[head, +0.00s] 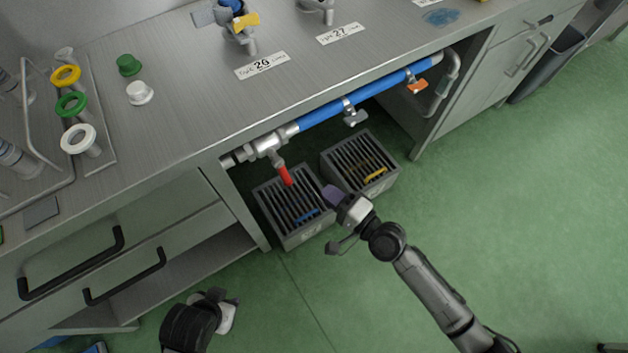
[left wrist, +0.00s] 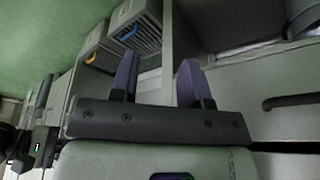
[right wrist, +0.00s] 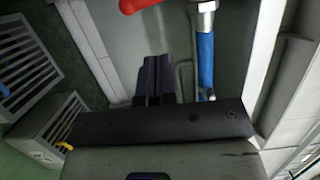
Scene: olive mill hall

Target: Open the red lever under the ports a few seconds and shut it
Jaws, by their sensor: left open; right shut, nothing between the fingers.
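The red lever (head: 284,175) hangs from a metal valve (head: 266,146) at the left end of the blue pipe (head: 345,104), under the bench top. It points down, away from the pipe. In the right wrist view the red lever (right wrist: 136,5) shows at the top edge, partly cut off, beyond my fingertips. My right gripper (head: 330,194) is shut and empty, to the right of and slightly below the lever in the head view, apart from it. My left gripper (head: 228,298) is low in front of the drawers; its fingers (left wrist: 155,75) are spread and empty in the left wrist view.
Two grated grey bins (head: 268,205) (head: 335,172) stand on the floor below the pipe. A grey lever (head: 356,118) and an orange lever (head: 418,86) sit further right on the pipe. Ports labelled 26 (head: 262,65) and 27 (head: 340,34) are above. Green floor at right is clear.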

